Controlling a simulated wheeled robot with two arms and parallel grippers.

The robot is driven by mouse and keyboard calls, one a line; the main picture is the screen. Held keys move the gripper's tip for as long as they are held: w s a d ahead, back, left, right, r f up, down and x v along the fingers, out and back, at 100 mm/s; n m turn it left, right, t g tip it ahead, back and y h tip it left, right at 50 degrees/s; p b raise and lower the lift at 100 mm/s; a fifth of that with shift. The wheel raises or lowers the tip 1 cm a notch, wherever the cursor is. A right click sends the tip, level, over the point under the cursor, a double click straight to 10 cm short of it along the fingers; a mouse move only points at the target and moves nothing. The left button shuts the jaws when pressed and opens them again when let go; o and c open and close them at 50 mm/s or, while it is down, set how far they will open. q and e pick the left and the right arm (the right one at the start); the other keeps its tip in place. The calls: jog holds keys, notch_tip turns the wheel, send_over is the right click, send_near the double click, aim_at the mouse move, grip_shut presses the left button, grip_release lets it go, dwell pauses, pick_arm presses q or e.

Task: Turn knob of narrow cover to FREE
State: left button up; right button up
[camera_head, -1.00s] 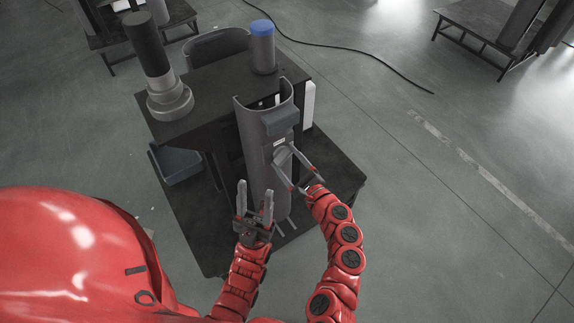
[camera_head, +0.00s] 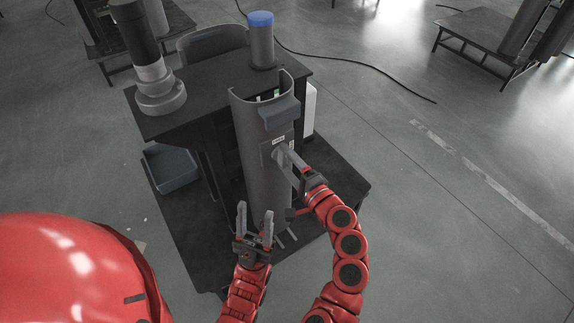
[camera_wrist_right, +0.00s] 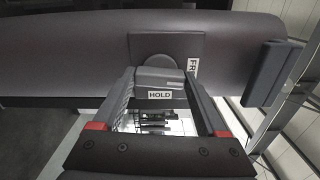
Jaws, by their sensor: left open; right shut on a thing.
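The narrow cover (camera_head: 256,150) is a tall grey curved shell standing upright on the black stand. Its knob (camera_wrist_right: 160,77) is a grey bar on a round disc on a square plate. A HOLD label (camera_wrist_right: 160,95) shows below the knob in the right wrist view, and a partly hidden label starting "FR" (camera_wrist_right: 192,68) is to its right. My right gripper (camera_head: 285,158) is shut on the knob, with one finger at each end in the wrist view (camera_wrist_right: 160,90). My left gripper (camera_head: 255,222) is open and empty, fingers up, in front of the cover's lower part.
A grey block-shaped handle (camera_head: 279,112) sticks out from the cover above the knob. A blue-capped cylinder (camera_head: 262,42) and a dark column on a grey base (camera_head: 160,92) stand on the black top. A blue-grey bin (camera_head: 172,168) is at left.

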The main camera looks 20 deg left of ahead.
jog(key=shift+f+n+b, duration=0.1)
jog(key=shift+n+b, duration=0.25)
jog(key=shift+n, duration=0.15)
jog(key=o, duration=1.3)
jog(key=v, duration=1.7)
jog(key=shift+d+b, duration=0.2)
jog(key=shift+b, duration=0.15)
jog(key=shift+s, duration=0.15)
